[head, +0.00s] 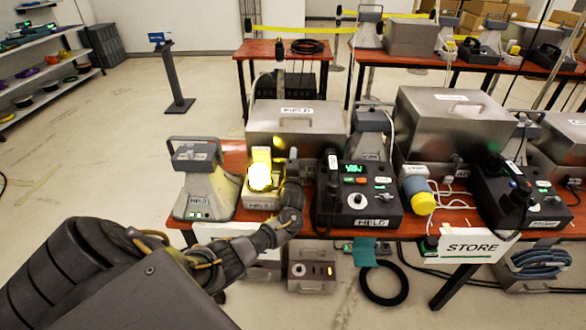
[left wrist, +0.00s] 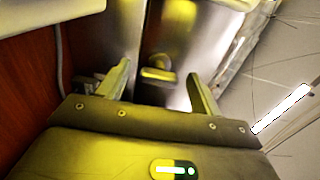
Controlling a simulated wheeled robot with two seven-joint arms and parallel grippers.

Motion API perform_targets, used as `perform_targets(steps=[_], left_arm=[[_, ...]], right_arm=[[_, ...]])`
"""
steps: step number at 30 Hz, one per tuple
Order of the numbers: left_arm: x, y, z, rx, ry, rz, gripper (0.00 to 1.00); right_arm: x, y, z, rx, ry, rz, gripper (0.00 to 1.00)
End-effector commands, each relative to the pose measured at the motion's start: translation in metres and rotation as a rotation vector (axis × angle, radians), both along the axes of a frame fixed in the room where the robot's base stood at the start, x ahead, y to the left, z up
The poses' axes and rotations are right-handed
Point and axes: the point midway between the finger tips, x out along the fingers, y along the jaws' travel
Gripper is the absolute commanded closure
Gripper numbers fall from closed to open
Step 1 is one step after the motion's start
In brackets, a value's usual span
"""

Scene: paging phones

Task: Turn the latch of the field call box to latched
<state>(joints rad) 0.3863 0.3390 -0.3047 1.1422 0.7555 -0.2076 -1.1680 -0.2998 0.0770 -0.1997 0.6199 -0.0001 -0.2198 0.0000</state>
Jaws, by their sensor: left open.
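A grey metal box (head: 265,128) with a lid handle and a white label stands on the red table behind the FIELD-marked devices; I take it for the field call box. In the left wrist view a small handle-like latch (left wrist: 157,75), lit yellow, stands out from a shiny metal face. It lies ahead of and between my left fingers, apparently apart from them. Its set position is unclear. My left gripper (head: 293,158) is at the front of the metal box, between the yellow lamp and the black console. In the left wrist view it is open and empty (left wrist: 160,88). My right gripper is out of view.
A glowing yellow lamp unit (head: 259,180) is close left of my gripper, with a horn speaker (head: 206,185) beyond it. A black FIELD console (head: 358,207) is close on the right. STORE devices with another metal box (head: 420,130) stand further right.

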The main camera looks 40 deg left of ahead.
Motion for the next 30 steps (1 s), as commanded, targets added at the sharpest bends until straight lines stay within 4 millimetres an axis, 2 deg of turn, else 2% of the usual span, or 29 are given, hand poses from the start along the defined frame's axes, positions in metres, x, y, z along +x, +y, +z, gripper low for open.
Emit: perform_targets(steps=[15, 21, 30], left_arm=[[-0.072, -0.055, -0.001, -0.003, 0.001, -0.001, 0.35], [-0.083, -0.062, -0.001, -0.001, 0.0, 0.0, 0.35], [-0.083, -0.063, -0.001, -0.001, 0.0, 0.0, 0.35]], right_arm=[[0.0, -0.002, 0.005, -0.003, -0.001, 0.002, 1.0], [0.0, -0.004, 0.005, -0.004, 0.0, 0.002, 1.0], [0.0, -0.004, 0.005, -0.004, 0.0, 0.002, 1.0]])
